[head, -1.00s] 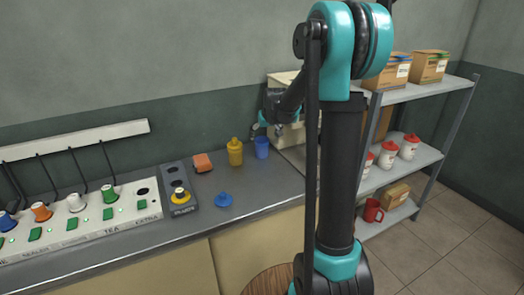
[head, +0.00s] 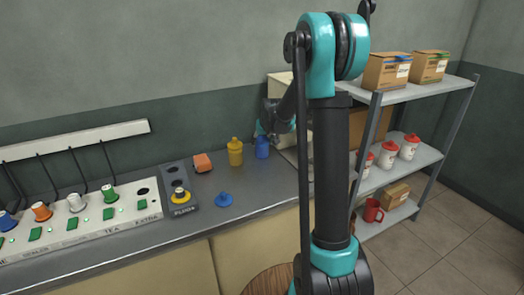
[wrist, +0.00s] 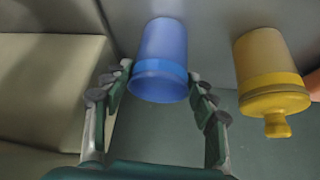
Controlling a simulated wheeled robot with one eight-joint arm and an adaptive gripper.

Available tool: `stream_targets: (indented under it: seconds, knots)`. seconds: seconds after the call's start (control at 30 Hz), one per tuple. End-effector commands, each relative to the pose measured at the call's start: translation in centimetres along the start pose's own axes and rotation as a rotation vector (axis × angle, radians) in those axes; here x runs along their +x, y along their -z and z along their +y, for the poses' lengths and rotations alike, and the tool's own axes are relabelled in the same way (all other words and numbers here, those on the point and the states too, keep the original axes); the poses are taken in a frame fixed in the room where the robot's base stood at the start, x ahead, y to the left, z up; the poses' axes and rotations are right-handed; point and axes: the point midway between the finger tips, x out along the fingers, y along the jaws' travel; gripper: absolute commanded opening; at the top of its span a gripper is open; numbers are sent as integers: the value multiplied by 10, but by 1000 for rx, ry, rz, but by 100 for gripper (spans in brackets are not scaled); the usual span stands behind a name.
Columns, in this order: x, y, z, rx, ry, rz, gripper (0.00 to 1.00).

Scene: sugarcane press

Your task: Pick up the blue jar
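The blue jar (head: 262,149) stands upright and lidless on the counter, right of a yellow jar (head: 235,152). In the wrist view, which is turned over, the blue jar (wrist: 160,55) is ahead with its rim towards me. My gripper (wrist: 158,88) is open, with one finger on each side of the jar's rim end. I cannot tell whether the fingers touch it. In the head view my gripper (head: 264,127) is at the jar's top, partly hidden by my arm.
The yellow jar (wrist: 268,70) stands close beside the blue jar. A press-like machine (head: 283,88) stands behind my arm. The shelf (head: 420,90) holds boxes and white jars.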

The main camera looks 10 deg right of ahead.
Motion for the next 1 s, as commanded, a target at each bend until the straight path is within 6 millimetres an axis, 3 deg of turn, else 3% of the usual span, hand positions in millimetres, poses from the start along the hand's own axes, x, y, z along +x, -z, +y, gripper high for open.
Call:
stream_targets:
  seconds: [0.07,0.4,0.77,1.0]
  knots:
    - [0,0,0,0,0,0,43]
    - [0,0,0,0,0,0,1]
    - [-4,2,0,0,0,0,0]
    - [-29,18,0,0,0,0,0]
